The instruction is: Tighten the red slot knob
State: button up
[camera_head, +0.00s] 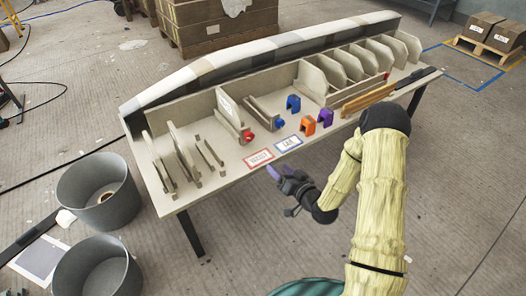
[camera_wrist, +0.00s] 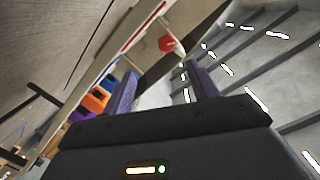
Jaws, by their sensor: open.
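A red knob (camera_head: 248,136) sits at the front end of a slot in the left half of the bench. A red knob (camera_wrist: 166,44) also shows in the wrist view, beyond the fingertips and between them; I cannot tell if it is the same one. My gripper (camera_head: 276,173) is in front of the bench's front edge, below the labels in the picture and apart from the knobs. In the wrist view its two purple fingers (camera_wrist: 163,84) stand wide apart with nothing between them.
The bench (camera_head: 222,176) carries upright dividers, a blue knob (camera_head: 281,124), a red label (camera_head: 259,158), a blue label (camera_head: 288,144), and blue (camera_head: 293,104), orange (camera_head: 308,125) and purple (camera_head: 325,117) blocks. Grey bins (camera_head: 125,207) stand at left. Floor before the bench is clear.

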jog(key=s+d+r+n+g+h, duration=0.1)
jog(key=s+d+r+g+h, duration=0.6)
jog(key=d+r+h, duration=0.1)
jog(key=s+d+r+m+g, duration=0.1)
jog(key=s+r+g, duration=0.1)
jog(key=s, duration=0.5)
jog(key=s+r+g+h, duration=0.1)
jog(key=s+r, duration=0.3)
jog(key=s, duration=0.4)
jog(key=shift+d+m+g+h, duration=0.3)
jog(key=shift+d+m+g, duration=0.1)
jog(key=shift+g, duration=0.1)
